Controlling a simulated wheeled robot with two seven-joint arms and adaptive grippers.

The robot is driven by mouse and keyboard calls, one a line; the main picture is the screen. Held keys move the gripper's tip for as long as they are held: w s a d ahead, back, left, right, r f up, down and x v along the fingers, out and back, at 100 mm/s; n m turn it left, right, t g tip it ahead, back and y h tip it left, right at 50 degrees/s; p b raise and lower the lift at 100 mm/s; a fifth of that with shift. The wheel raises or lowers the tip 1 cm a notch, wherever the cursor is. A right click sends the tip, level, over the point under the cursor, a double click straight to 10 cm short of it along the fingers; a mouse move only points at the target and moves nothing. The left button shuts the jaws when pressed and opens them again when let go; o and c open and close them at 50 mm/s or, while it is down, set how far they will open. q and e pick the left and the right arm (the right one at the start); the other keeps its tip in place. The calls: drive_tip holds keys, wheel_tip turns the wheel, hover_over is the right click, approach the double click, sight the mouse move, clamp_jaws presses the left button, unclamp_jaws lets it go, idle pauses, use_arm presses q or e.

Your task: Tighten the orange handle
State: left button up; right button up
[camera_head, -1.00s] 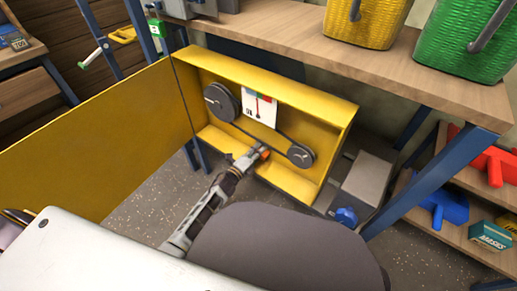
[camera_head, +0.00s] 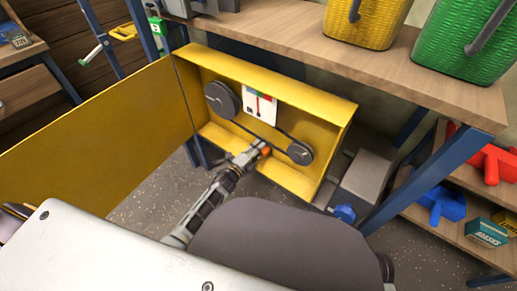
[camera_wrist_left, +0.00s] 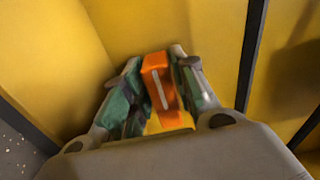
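The orange handle (camera_wrist_left: 160,82) sits between the two fingers of my left gripper (camera_wrist_left: 158,75) in the left wrist view, with a finger close against each side. In the head view the left gripper (camera_head: 258,150) reaches into the open yellow housing (camera_head: 215,136), and only a small orange part of the handle (camera_head: 266,151) shows at its fingertips. The handle lies below the belt, between the large pulley (camera_head: 222,101) and the small pulley (camera_head: 299,153). The gripper appears shut on it. My right gripper is not in view.
The yellow door (camera_head: 100,140) stands open on the left. A wooden bench (camera_head: 420,75) with yellow and green baskets (camera_head: 468,45) overhangs the housing. A blue bench leg (camera_head: 425,180), a grey box (camera_head: 366,178) and a shelf of parts lie to the right.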

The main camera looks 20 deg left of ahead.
use_arm(q)
drive_tip(key=shift+o, duration=1)
drive_tip(key=shift+s, duration=0.15)
drive_tip(key=v, duration=1.1)
drive_tip(key=shift+s+a, duration=0.15)
drive_tip(key=shift+s, duration=0.2)
